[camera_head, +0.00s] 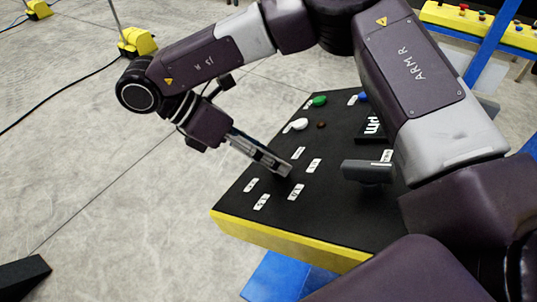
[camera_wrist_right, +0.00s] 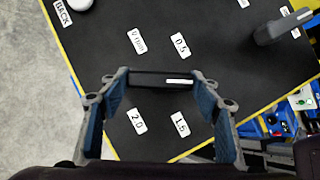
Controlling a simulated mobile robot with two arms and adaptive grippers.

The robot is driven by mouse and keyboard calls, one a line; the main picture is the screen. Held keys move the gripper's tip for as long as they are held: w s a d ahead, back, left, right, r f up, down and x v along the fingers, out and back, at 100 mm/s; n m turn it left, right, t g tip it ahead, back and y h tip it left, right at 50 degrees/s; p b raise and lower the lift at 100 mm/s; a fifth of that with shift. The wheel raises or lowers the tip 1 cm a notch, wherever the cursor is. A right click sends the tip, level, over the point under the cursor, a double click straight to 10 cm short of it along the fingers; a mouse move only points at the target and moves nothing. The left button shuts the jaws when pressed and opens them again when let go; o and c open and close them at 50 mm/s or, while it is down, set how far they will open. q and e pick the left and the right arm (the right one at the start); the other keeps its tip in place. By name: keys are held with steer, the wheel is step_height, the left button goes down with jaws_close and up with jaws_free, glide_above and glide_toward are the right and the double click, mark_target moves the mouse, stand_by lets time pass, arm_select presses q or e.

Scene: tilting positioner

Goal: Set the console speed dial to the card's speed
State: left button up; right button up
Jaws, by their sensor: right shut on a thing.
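My right gripper (camera_head: 277,165) reaches down from the upper left onto the black console (camera_head: 235,208). In the right wrist view, its two blue-padded fingers (camera_wrist_right: 160,78) are shut on the ends of the speed dial (camera_wrist_right: 148,79), a dark bar with a white mark. The mark lies toward the bar's right end. Labels around the dial read 0 rpm (camera_wrist_right: 137,41), 0.5 (camera_wrist_right: 181,44), 1.5 (camera_wrist_right: 180,124) and 2.0 (camera_wrist_right: 137,121). The right finger hides the spot between 0.5 and 1.5. A black plate showing "rpm" (camera_head: 373,125) is partly behind my arm; its number is hidden. My left gripper is not in view.
A grey handle (camera_head: 367,171) stands on the console right of the dial. Green (camera_head: 320,101), white (camera_head: 299,124) and blue (camera_head: 363,97) buttons sit toward the back. The console has a yellow edge (camera_head: 285,238). Open floor lies to the left.

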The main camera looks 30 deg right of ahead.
steer(key=o, duration=1.2)
steer(key=shift+c, duration=0.2)
steer(key=v, duration=1.2)
steer(key=shift+w+a, duration=0.1)
